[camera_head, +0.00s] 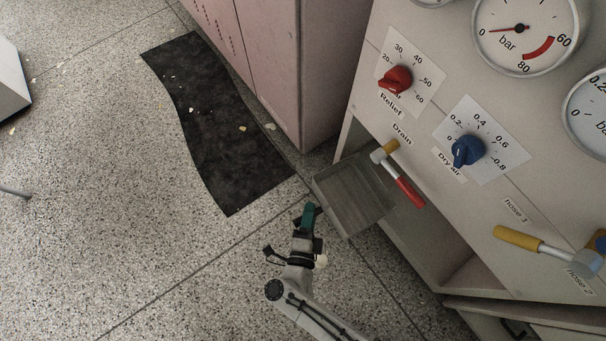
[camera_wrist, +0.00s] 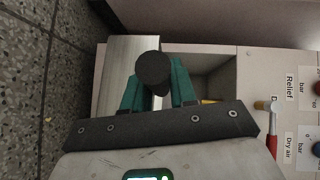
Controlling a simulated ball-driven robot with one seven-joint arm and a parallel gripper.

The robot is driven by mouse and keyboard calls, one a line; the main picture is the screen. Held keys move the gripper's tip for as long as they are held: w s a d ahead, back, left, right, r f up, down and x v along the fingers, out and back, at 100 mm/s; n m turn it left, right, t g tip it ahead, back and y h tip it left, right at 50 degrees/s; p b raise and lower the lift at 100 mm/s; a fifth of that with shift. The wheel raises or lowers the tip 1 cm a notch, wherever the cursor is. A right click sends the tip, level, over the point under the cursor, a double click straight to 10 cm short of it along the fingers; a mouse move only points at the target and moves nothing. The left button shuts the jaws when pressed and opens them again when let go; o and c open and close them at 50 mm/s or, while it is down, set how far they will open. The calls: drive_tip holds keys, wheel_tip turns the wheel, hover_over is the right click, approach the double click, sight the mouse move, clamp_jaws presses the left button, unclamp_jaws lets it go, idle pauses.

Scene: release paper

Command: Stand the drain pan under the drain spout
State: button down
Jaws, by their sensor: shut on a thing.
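The drain pan (camera_head: 350,200) is a shallow grey metal tray at the open lower bay of the cabinet, partly sticking out of it. The drain valve with its spout (camera_head: 382,151) has a brass end and a red handle (camera_head: 410,192), below the "Drain" label. In the head view it overlaps the pan's right side; the height between them cannot be told. My gripper (camera_head: 308,216) is at the pan's near left edge. In the wrist view its teal fingers (camera_wrist: 158,88) are closed around a dark round knob (camera_wrist: 153,70), seemingly the pan's handle. The pan's pale metal (camera_wrist: 118,62) shows beyond.
The grey cabinet carries gauges, a red Relief knob (camera_head: 395,80), a blue Dry air knob (camera_head: 468,150) and a yellow-handled hose valve (camera_head: 520,238). A pink cabinet (camera_head: 270,60) stands behind left. A black mat (camera_head: 215,120) lies on the speckled floor, which is mostly free at left.

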sight(367, 165)
drive_tip(key=shift+w+d+f+b, duration=0.4)
drive_tip(key=shift+w+d+b, duration=0.15)
drive_tip(key=shift+w+d, duration=1.9)
drive_tip(key=shift+w+d+f+b, duration=0.45)
drive_tip(key=shift+w+d, duration=1.15)
drive_tip(key=shift+d, duration=1.5)
drive_tip(key=shift+w+d+f+b, duration=0.3)
drive_tip(key=shift+w+d+b, duration=0.35)
drive_tip(key=shift+w+d, duration=1.8)
drive_tip(key=shift+s+d, duration=0.35)
drive_tip(key=shift+s, duration=0.1)
drive_tip(key=c, duration=0.8)
unclamp_jaws()
drive_tip(key=shift+f, duration=0.1)
drive_tip(key=shift+s+f, duration=0.15)
drive_tip(key=shift+f, duration=0.05)
drive_tip(key=shift+s+r, duration=0.15)
drive_tip(key=shift+s, duration=0.15)
drive_tip(key=p+v, duration=0.3)
drive_tip(key=v, duration=0.7)
drive_tip(key=shift+a+r+p, duration=0.1)
drive_tip(key=shift+p, duration=0.3)
